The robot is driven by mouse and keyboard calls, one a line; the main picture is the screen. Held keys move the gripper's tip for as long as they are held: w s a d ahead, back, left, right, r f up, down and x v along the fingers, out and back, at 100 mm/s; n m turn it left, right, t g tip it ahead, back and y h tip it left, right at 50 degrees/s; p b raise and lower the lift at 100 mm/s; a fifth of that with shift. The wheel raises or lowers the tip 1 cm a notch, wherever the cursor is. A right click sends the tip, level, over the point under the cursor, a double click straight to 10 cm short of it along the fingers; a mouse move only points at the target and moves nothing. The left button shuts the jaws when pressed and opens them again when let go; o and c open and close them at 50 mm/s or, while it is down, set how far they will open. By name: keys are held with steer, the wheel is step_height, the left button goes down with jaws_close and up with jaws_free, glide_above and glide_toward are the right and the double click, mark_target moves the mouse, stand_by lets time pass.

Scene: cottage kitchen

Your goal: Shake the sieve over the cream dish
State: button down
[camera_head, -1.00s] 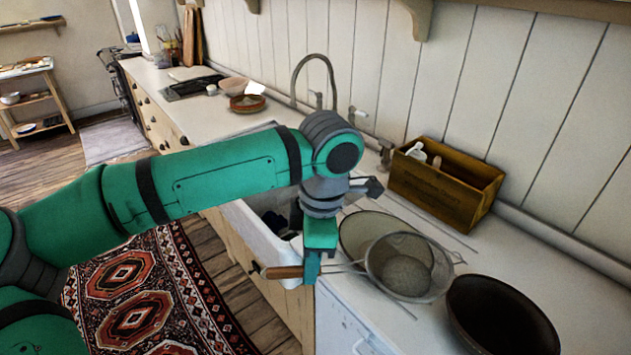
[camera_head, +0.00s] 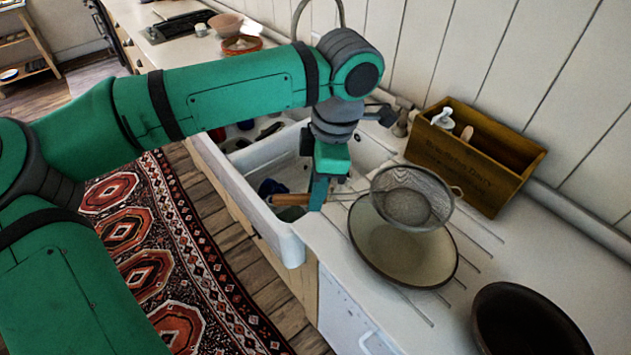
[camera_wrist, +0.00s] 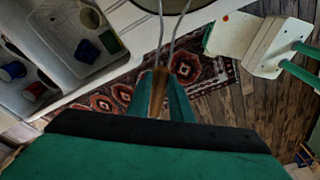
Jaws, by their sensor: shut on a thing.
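My gripper (camera_head: 318,191) is shut on the wooden handle (camera_head: 290,199) of the sieve, near the sink's edge. The sieve's mesh bowl (camera_head: 408,199) reaches out to the right, above the far part of the cream dish (camera_head: 392,256). The dish is a wide, shallow cream plate with a dark rim, standing on the grooved drainboard. I cannot tell how high the mesh is above it. In the wrist view the sieve handle (camera_wrist: 158,92) lies between the fingers, and two wire rods run up out of the picture.
A dark bowl (camera_head: 525,322) stands to the right of the dish. A wooden box (camera_head: 475,155) with bottles stands behind, against the wall. The white sink (camera_head: 255,165) holds several cups, left of the dish. A patterned rug (camera_head: 150,235) lies on the floor.

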steer(key=shift+f, duration=0.4)
steer(key=shift+s+d+f, duration=0.1)
steer(key=shift+s+f, duration=0.1)
steer(key=shift+f, duration=0.5)
step_height(320, 180, down, 3)
steer(key=shift+f, duration=0.1)
stand_by(0.4)
